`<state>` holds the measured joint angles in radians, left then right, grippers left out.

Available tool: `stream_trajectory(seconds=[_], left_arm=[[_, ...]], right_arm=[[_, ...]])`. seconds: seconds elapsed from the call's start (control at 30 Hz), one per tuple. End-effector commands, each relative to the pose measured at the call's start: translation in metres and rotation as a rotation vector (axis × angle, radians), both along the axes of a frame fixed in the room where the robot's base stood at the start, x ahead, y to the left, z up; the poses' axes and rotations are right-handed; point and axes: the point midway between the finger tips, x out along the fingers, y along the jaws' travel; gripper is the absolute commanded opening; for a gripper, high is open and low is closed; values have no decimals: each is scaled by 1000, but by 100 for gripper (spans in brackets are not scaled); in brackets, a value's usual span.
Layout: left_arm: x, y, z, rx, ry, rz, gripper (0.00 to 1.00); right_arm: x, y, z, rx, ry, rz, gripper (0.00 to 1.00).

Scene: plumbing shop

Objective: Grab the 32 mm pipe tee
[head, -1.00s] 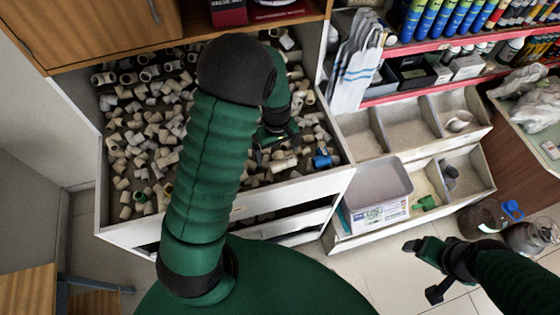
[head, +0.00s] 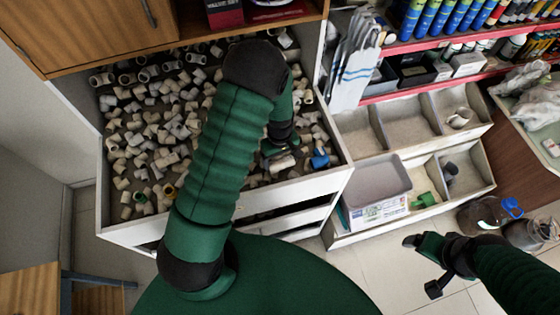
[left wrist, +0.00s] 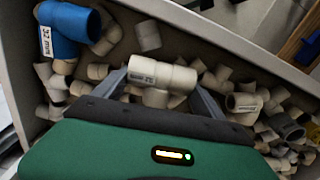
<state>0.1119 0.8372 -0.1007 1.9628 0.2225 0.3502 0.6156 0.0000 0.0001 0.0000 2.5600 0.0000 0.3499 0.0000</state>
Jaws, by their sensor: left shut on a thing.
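My left gripper (head: 278,152) is down in the bin of fittings, partly hidden by my forearm. In the left wrist view, its two fingers (left wrist: 162,88) stand on either side of a cream pipe tee (left wrist: 162,75) and are shut on it. The tee's side branch points toward the gripper body, and its small printed label looks like 32 mm. The tee also shows in the head view (head: 283,164). A blue fitting (left wrist: 70,28) labelled 32 mm lies close by at left. My right gripper (head: 422,266) is open and empty over the floor.
Many loose cream fittings fill the white-walled drawer (head: 300,187). A wooden cabinet (head: 90,35) overhangs its back. Pale bins (head: 405,125) and a grey tub (head: 380,180) stand at right. Open tiled floor lies in front.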

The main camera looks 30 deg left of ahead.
Motion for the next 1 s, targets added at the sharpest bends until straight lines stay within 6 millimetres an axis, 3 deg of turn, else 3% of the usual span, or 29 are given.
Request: stream_trajectory(seconds=[0.13, 0.47, 0.7, 1.0], left_arm=[[0, 0, 0, -1, -1, 0, 40], [1, 0, 4, 1, -1, 0, 40], [2, 0, 32, 2, -5, -1, 40], [-60, -19, 39, 0, 0, -1, 40]], right_arm=[[0, 0, 0, 0, 0, 0, 83], [0, 0, -3, 0, 0, 0, 83], [0, 0, -17, 0, 0, 0, 83], [0, 0, -36, 0, 0, 0, 83]])
